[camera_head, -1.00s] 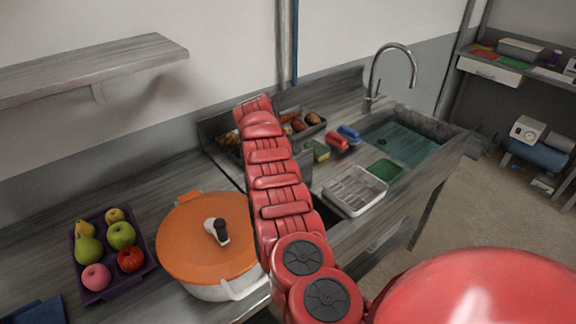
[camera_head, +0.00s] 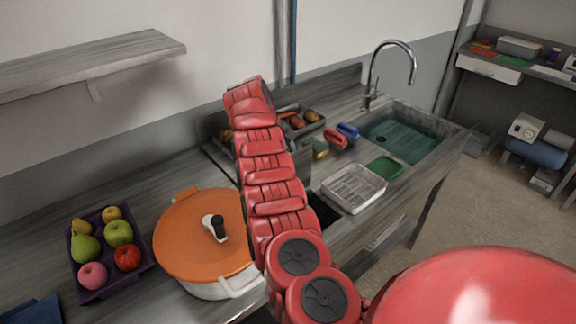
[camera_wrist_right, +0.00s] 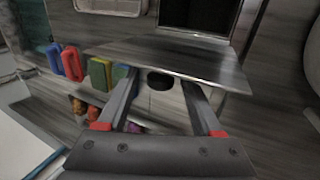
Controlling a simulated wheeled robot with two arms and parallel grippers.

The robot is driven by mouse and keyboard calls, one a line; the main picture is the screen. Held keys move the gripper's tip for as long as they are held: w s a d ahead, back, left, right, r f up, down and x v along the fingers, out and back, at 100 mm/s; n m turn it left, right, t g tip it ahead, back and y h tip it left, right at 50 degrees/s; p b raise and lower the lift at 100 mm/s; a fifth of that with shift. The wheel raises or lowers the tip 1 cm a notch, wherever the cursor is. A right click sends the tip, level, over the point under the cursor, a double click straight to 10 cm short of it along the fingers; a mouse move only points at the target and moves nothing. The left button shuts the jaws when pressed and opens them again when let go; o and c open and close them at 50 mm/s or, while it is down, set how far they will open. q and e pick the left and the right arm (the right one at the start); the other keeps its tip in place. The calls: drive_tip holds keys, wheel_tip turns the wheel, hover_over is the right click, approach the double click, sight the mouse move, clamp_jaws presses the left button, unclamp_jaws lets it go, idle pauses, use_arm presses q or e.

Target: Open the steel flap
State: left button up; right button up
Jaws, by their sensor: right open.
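The steel flap (camera_wrist_right: 175,57) shows in the right wrist view as a grey plate standing raised beside a dark opening (camera_wrist_right: 196,14) in the counter. In the head view part of the raised plate (camera_head: 302,165) shows just right of my arm, with the dark opening (camera_head: 327,208) in front of it. My right gripper (camera_wrist_right: 158,80) is open, its fingers reaching towards the flap's near side. A black round knob (camera_wrist_right: 160,80) lies between the fingers; I cannot tell whether they touch anything. My arm hides most of the flap in the head view. My left gripper is not in view.
An orange-lidded pot (camera_head: 190,240) stands close left of my arm. A clear tray (camera_head: 353,187), a green sponge (camera_head: 384,167) and the sink (camera_head: 405,140) lie right. A food tray (camera_head: 302,122) is behind; a purple fruit tray (camera_head: 98,292) is far left.

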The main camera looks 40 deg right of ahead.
drive_tip(key=v, duration=1.3)
drive_tip(key=shift+r+p, duration=0.2)
drive_tip(key=shift+p, duration=0.25)
drive_tip(key=shift+a, duration=0.1)
